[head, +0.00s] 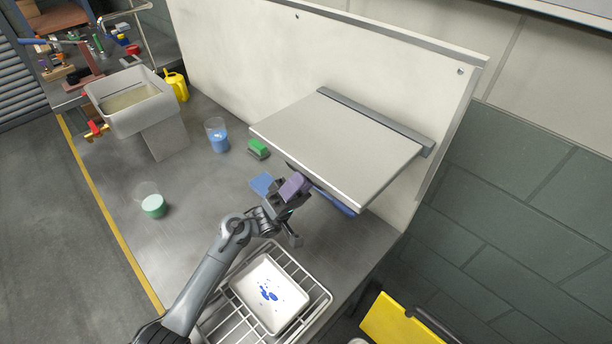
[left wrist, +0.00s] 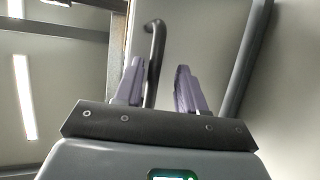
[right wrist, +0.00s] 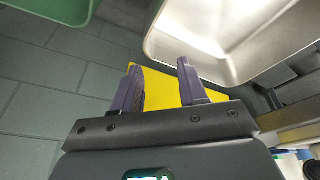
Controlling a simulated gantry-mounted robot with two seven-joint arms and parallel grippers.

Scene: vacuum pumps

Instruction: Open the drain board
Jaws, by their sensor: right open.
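The drain board, as I take it, is the flat pale grey panel (head: 335,145) attached along a darker grey bar (head: 375,115) to the white back wall in the head view. My right gripper (right wrist: 163,85) shows only in the right wrist view, open and empty.
A wire rack (head: 215,325) holds a white tray (head: 250,298) with blue marks. Beakers with blue (head: 217,140) and green (head: 152,203) contents, a green sponge (head: 258,148) and a grey basin (head: 165,108) stand on the counter. A yellow panel (head: 395,320) is at lower right.

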